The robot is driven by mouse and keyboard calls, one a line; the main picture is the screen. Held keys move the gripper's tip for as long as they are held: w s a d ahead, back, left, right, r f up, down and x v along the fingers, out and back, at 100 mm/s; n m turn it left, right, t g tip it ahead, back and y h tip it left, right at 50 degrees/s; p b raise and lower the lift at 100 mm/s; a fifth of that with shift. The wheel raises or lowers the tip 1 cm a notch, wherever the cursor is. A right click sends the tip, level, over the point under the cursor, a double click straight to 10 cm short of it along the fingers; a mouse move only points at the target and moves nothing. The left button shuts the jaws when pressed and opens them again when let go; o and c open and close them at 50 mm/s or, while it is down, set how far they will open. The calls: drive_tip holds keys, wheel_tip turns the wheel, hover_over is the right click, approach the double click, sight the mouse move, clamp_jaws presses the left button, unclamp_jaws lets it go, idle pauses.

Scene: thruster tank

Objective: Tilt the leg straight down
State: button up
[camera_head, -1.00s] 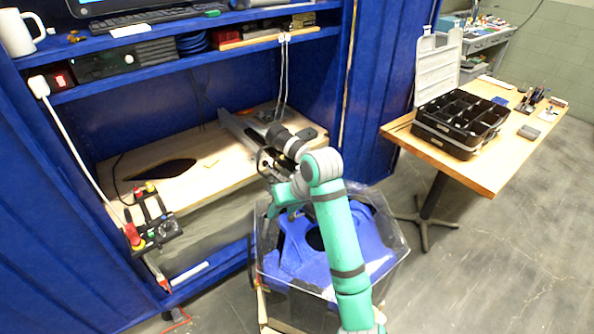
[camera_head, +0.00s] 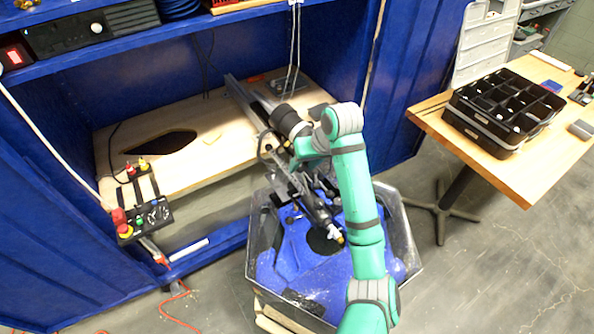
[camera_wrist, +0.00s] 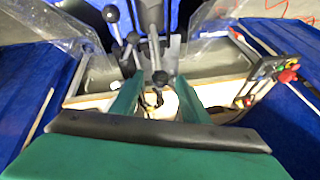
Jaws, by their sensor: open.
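A dark leg assembly (camera_head: 318,212) with a pale and orange tip lies slanted over the blue tank, between the rail and the tank's dark opening. Its exact tilt is hard to judge. In the wrist view, dark bars (camera_wrist: 150,25) with round black knobs show ahead of my gripper (camera_wrist: 159,80). The gripper's two green fingers are apart, with a knob visible in the gap; I cannot tell whether they touch it. In the head view my arm hides the fingertips. The blue tank (camera_head: 290,262) has clear walls and stands below the leg.
A wooden shelf (camera_head: 185,175) in the blue cabinet holds the metal rail (camera_head: 243,95). A control box (camera_head: 150,218) with red buttons hangs at the left. A wooden table (camera_head: 520,172) with a black organizer (camera_head: 505,108) stands at the right.

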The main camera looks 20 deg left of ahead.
hover_over(297, 183)
wheel_tip(297, 183, down, 6)
drive_tip(key=shift+s+f, duration=0.1)
drive_tip(key=shift+f, duration=0.15)
clamp_jaws()
